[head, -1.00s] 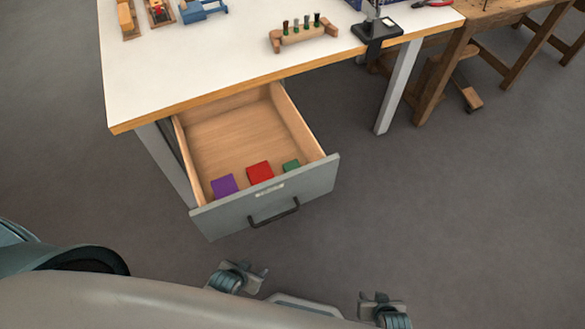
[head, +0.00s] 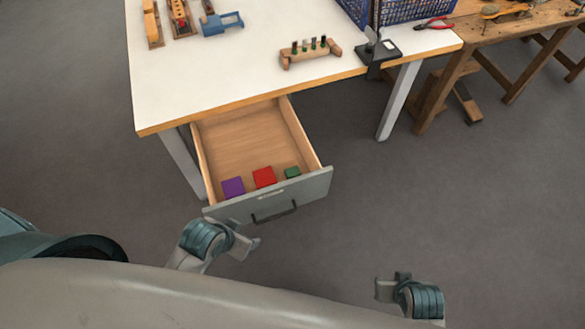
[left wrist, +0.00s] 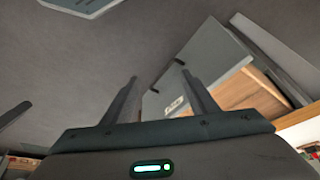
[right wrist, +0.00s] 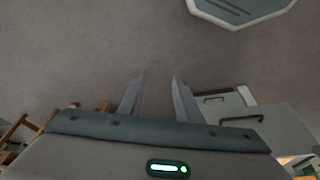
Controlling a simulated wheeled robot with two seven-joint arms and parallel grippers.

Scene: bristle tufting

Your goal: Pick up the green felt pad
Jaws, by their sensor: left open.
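The green felt pad (head: 292,172) is a small dark green square at the front right inside the open drawer (head: 314,183). The red pad (head: 264,177) lies to its left, with the purple pad (head: 233,186) further left. My left gripper (head: 248,243) is open and empty, just outside the drawer front. In the left wrist view its fingers (left wrist: 163,92) stand wide apart, with the drawer front (left wrist: 178,98) beyond them. My right gripper (head: 382,289) is over the floor, right of the drawer. Its fingers (right wrist: 158,85) are apart with nothing between them in the right wrist view.
The white table (head: 230,70) stands over the drawer. On it are a wooden holder with several tufts (head: 310,52), a small black-based stand (head: 377,50), blue crates (head: 405,12) and red pliers (head: 434,23). The dark handle (head: 274,212) sticks out from the drawer front.

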